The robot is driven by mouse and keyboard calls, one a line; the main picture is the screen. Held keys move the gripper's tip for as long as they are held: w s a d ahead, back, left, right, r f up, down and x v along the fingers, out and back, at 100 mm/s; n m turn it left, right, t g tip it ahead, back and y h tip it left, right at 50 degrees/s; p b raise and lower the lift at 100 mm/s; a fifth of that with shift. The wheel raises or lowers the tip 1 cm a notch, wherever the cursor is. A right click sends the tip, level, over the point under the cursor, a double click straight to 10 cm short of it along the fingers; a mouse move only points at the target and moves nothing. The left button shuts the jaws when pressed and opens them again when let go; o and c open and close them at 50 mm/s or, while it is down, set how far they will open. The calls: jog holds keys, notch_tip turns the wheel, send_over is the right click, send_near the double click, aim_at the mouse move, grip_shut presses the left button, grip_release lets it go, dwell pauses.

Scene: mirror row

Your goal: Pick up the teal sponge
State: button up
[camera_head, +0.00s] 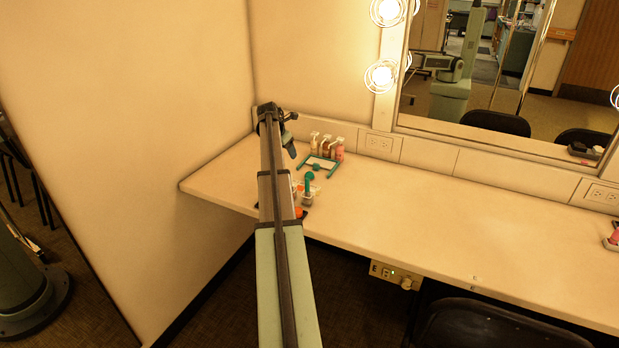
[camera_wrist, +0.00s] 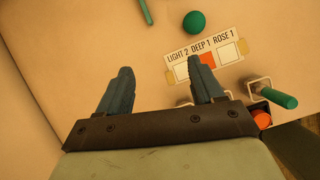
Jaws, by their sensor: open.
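The teal sponge looks like a round green-teal ball (camera_wrist: 194,22) near the top of the wrist view. It lies on the counter, above a label card (camera_wrist: 205,52). In the head view a small teal blob (camera_head: 316,167) by the teal rack seems to be the same sponge. My gripper (camera_wrist: 161,68) is open and empty, its two dark fingers spread apart. The sponge is ahead of the right finger, apart from it. In the head view my gripper (camera_head: 290,147) hangs over the counter, left of the sponge.
A teal rack (camera_head: 333,169) and several bottles (camera_head: 327,149) stand near the back wall. A teal-handled tool (camera_wrist: 282,95) sits in a wire holder beside an orange round thing (camera_wrist: 262,120). A lit mirror (camera_head: 500,90) is behind.

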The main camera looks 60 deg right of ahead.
jog(key=y, duration=0.1)
send_near(308, 174)
jog(key=shift+g, duration=0.4)
jog(key=x, duration=0.9)
jog(key=shift+w+d, duration=0.25)
jog(key=shift+w, duration=0.1)
jog(key=shift+c, duration=0.2)
jog(key=c, duration=1.1)
jog(key=shift+o, duration=0.2)
notch_tip(308, 174, up, 10)
